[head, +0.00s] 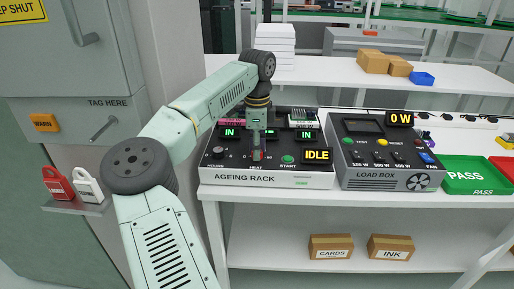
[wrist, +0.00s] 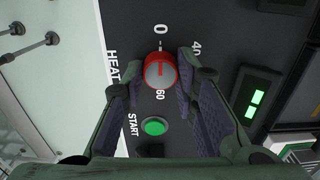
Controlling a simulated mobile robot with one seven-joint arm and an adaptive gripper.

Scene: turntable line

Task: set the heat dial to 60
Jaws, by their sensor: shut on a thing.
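The heat dial (wrist: 160,71) is a round knob with a red rim and a grey face, on the dark top panel of the ageing rack (head: 270,181). In the wrist view its marks read 0 above it, 40 to the upper right and 60 below. A red line shows on the face, but I cannot tell clearly which mark it points to. My gripper (wrist: 160,78) is shut on the dial, one finger on each side. In the head view my gripper (head: 257,154) points down over the panel and hides most of the dial.
The green START button (wrist: 155,127) is close to the dial; it also shows in the head view (head: 288,159). A lit IDLE display (head: 317,155) is to the right. The load box (head: 385,183) stands beside the rack, then a green PASS tray (head: 466,188).

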